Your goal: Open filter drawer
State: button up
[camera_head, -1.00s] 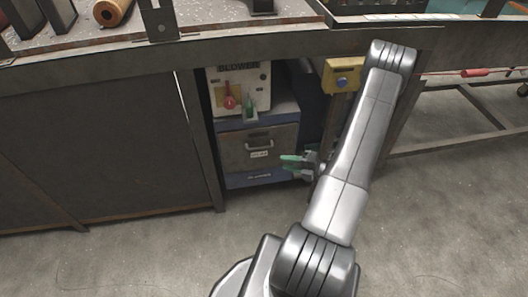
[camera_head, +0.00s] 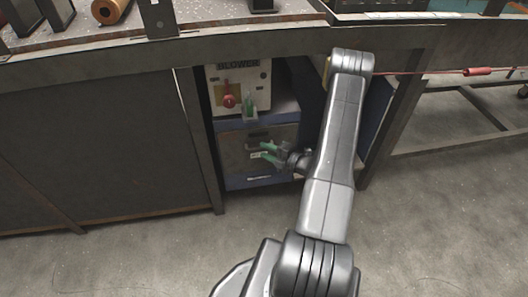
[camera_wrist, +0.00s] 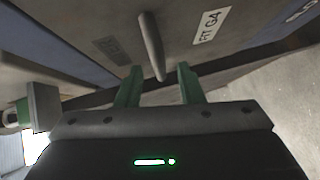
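The filter drawer (camera_head: 236,159) is a dark grey front low in the cabinet under the bench, below the white blower panel. In the wrist view its front (camera_wrist: 185,22) carries a white label and a bar handle (camera_wrist: 151,45). My gripper (camera_head: 266,153) has green fingers and is in front of the drawer. In the wrist view my gripper (camera_wrist: 158,84) is open, with the handle's near end between or just beyond the two fingertips. I cannot tell whether they touch it. The drawer looks shut. My gripper partly hides the handle in the head view.
The blower panel (camera_head: 237,88) with a red knob and a green switch is above the drawer. A blue frame (camera_head: 262,180) surrounds the drawer. Bench legs (camera_head: 202,140) stand on both sides of the opening. The floor in front is clear.

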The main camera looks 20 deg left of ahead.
jog(key=shift+x, duration=0.8)
grip_shut()
jog(key=s+d+b, duration=0.1)
jog(key=s+d, duration=0.7)
jog(key=s, duration=0.4)
jog(key=s+d, duration=0.7)
jog(key=s, duration=0.6)
jog(key=shift+s+d+b, duration=0.35)
jog(key=shift+d, duration=0.05)
grip_release()
jog(key=shift+d, duration=0.1)
